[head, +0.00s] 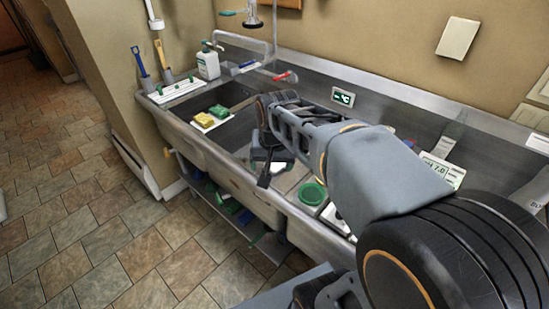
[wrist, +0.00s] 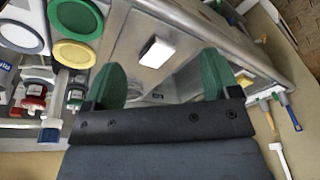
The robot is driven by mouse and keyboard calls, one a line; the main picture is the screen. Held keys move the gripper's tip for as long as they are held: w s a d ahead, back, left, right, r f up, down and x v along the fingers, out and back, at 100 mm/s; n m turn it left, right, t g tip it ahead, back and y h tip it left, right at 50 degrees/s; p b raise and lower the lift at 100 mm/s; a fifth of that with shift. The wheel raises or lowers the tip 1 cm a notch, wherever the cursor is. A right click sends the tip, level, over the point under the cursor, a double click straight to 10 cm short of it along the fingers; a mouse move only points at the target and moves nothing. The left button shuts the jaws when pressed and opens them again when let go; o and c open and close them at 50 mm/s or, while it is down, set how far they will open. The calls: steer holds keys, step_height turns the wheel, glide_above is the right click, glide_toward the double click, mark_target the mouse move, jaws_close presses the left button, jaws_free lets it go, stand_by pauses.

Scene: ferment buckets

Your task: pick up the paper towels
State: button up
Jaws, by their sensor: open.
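I cannot make out paper towels for certain in either view. My gripper (head: 266,172) reaches over the steel sink (head: 290,212), near its front middle. In the wrist view, my gripper (wrist: 161,70) shows two green fingers spread apart with nothing between them. Beyond the fingertips, a small white block (wrist: 157,51) lies on the steel; I cannot tell what it is. My arm hides part of the sink and the counter behind it.
Yellow (head: 204,119) and green (head: 220,111) sponges lie at the sink's left. A white bottle (head: 208,64) stands behind them. A green round lid (head: 312,194) is right of my gripper. Two brushes (head: 140,62) stand at the left end.

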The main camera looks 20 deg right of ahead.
steer(key=shift+o, duration=0.9)
steer(key=w+d+m+g, duration=0.1)
steer(key=w+d+m, duration=0.2)
steer(key=w, duration=0.3)
steer(key=shift+w+r+m, duration=0.2)
steer(key=shift+w+m, duration=0.1)
steer(key=shift+m, duration=0.1)
steer(key=m+g, duration=0.1)
steer(key=m, duration=0.4)
glide_above(277, 164)
steer(key=f, duration=0.7)
steer(key=w+f, duration=0.1)
steer(key=f, duration=0.1)
steer(key=shift+d+f, duration=0.15)
steer(key=shift+d, duration=0.1)
steer(key=shift+f+p, duration=0.75)
steer(key=shift+f, duration=2.5)
steer(key=shift+c, duration=0.2)
steer(key=c, duration=1)
steer(key=shift+o, duration=0.2)
steer(key=shift+r, duration=0.1)
